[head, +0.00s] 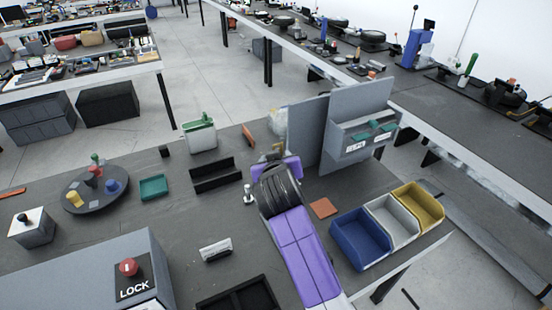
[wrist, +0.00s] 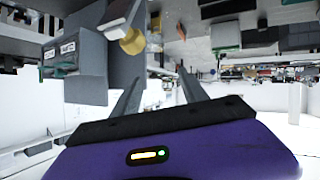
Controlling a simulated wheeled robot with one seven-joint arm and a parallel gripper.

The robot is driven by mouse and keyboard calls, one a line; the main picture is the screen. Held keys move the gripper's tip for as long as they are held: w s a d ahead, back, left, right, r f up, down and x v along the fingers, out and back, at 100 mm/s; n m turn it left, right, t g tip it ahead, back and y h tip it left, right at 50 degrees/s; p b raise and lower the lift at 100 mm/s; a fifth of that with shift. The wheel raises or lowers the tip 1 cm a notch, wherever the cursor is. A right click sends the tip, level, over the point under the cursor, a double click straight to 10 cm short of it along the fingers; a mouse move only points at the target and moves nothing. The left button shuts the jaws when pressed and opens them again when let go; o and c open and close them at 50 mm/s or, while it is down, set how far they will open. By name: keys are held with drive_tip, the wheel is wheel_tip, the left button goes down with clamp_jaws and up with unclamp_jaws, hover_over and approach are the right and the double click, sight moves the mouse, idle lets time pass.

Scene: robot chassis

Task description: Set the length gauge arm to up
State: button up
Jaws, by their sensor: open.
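My gripper is open and empty in the wrist view (wrist: 158,85), its two dark fingers apart. In the head view my purple arm reaches over the bench and hides most of the fingers. A grey bar (wrist: 118,18) with a brass-coloured round knob (wrist: 132,42) shows ahead of the left finger in the upside-down wrist view; it looks like the length gauge arm, but I cannot be sure. The knob appears apart from the fingers. A grey upright panel (head: 306,135) stands just right of my gripper in the head view. The gauge is not clearly visible there.
A grey box with teal parts (head: 358,137) is on the panel. Blue (head: 358,240), white (head: 392,222) and yellow (head: 418,205) bins stand right of my arm. A dark round tray (head: 96,192) and a LOCK box (head: 130,262) are left.

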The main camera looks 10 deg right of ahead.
drive_tip(key=b+v, duration=0.1)
drive_tip(key=v, duration=0.7)
drive_tip(key=shift+b, duration=0.35)
